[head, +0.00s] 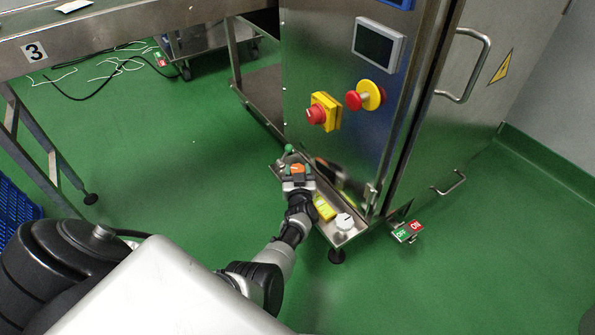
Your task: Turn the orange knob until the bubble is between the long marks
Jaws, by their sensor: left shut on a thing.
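The orange knob (297,168) sits low at the machine's side, at the far end of a narrow metal ledge. My left gripper (296,172) is at the knob, its fingers shut on it; the fingers hide part of the knob. A yellow block (324,207) lies on the ledge to the right of my left wrist. It may be the level, but I cannot make out a bubble or long marks at this size. My right gripper is not in view.
The ledge (333,228) also carries a white round knob (344,221) near its front end. Above stand a red knob on yellow (317,113), a red button (355,101) and a screen (378,44).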

